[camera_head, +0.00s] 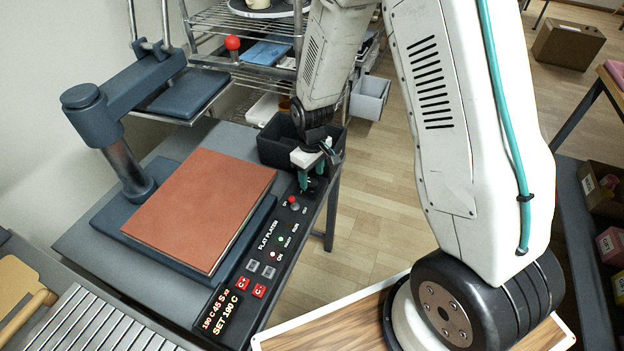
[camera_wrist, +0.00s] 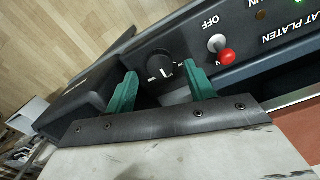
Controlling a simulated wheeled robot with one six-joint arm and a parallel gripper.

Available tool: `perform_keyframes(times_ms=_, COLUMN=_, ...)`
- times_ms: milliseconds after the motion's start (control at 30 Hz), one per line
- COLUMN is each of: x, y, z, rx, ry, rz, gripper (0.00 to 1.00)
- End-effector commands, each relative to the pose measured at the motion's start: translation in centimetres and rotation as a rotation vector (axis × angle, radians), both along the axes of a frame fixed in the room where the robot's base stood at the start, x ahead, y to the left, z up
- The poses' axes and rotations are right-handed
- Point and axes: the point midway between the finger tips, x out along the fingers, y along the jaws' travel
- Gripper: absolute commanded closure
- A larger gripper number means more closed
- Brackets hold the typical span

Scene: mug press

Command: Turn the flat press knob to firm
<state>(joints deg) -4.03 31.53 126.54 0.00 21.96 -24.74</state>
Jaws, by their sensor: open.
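The flat press knob (camera_wrist: 160,66) is a black round dial with a white mark on its face, at the end of the press's control panel in the wrist view. My gripper (camera_wrist: 162,76) is open, with its green fingers spread to either side of the knob. I cannot tell whether either finger touches it. No firm label is readable by the knob. In the head view my gripper (camera_head: 313,172) is low over the far end of the control panel (camera_head: 262,262) and largely hides the knob. The flat press has a brown-orange platen (camera_head: 203,207).
A red-tipped toggle switch (camera_wrist: 227,57) stands close to the right of the knob in the wrist view. A black bin (camera_head: 277,147) sits behind my gripper. The press's dark swing arm (camera_head: 135,88) is at the left. Open floor (camera_head: 385,180) lies right of the bench.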

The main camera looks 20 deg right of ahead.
Motion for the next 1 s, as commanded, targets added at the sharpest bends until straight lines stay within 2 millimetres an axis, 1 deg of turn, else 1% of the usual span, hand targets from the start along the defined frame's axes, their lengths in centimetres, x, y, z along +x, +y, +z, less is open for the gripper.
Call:
perform_keyframes(times_ms=33, x=0.0, y=0.0, z=-0.8, rx=0.000, ry=0.002, rz=0.000, gripper=0.46)
perform_keyframes(times_ms=200, x=0.0, y=0.0, z=-2.4, rx=0.000, ry=0.000, rz=0.000, gripper=0.46)
perform_keyframes(times_ms=500, x=0.0, y=0.0, z=-2.7, rx=0.000, ry=-0.001, rz=0.000, gripper=0.46)
perform_keyframes(times_ms=533, x=0.0, y=0.0, z=-2.7, rx=0.000, ry=-0.001, rz=0.000, gripper=0.49)
perform_keyframes(times_ms=567, x=0.0, y=0.0, z=-2.7, rx=0.000, ry=-0.001, rz=0.000, gripper=0.57)
perform_keyframes(times_ms=600, x=0.0, y=0.0, z=-2.7, rx=0.000, ry=-0.001, rz=0.000, gripper=0.68)
perform_keyframes(times_ms=667, x=0.0, y=0.0, z=-2.7, rx=0.000, ry=-0.001, rz=0.000, gripper=0.85)
perform_keyframes(times_ms=700, x=0.0, y=0.0, z=-2.6, rx=0.000, ry=-0.001, rz=0.000, gripper=0.91)
perform_keyframes(times_ms=1000, x=0.0, y=0.0, z=-2.6, rx=0.000, ry=0.000, rz=-0.025, gripper=0.91)
